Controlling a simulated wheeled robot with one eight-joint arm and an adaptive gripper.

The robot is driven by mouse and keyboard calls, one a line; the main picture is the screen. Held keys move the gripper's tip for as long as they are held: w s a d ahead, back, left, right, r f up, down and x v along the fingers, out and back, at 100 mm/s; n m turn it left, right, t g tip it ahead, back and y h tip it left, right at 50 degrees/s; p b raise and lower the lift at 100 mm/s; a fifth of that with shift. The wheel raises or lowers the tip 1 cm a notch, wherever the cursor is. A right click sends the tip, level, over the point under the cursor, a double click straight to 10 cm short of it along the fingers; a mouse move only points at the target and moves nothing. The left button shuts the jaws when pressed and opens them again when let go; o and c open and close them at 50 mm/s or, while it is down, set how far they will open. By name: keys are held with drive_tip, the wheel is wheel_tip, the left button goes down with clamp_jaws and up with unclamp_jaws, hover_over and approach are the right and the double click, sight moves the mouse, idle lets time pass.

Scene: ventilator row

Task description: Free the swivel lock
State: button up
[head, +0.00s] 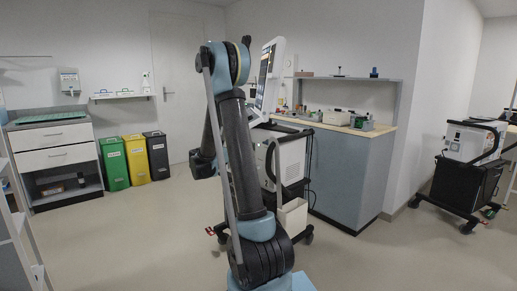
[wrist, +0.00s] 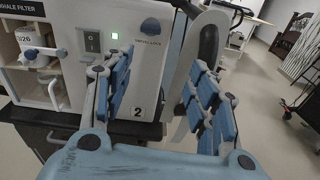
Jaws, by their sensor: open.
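A white ventilator cart with a tilted screen (head: 266,75) stands behind my arm in the head view. In the wrist view its white panel (wrist: 150,75) is close and carries a "2" label.
A dark rocker switch (wrist: 92,41) and a green light are beside the blue knob. A counter (head: 345,170) with small items stands close behind the cart. Another cart (head: 470,165) is at right. Floor (head: 400,260) is clear at front right.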

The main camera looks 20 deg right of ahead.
sight(266, 143)
drive_tip(key=w+r+x, duration=0.1)
drive_tip(key=x, duration=1.5)
drive_tip(key=shift+w+n+h, duration=0.3)
drive_tip(key=shift+w+n, duration=0.1)
drive_tip(key=shift+w, duration=0.1)
drive_tip(key=shift+a+f, duration=0.1)
drive_tip(key=shift+a, duration=0.1)
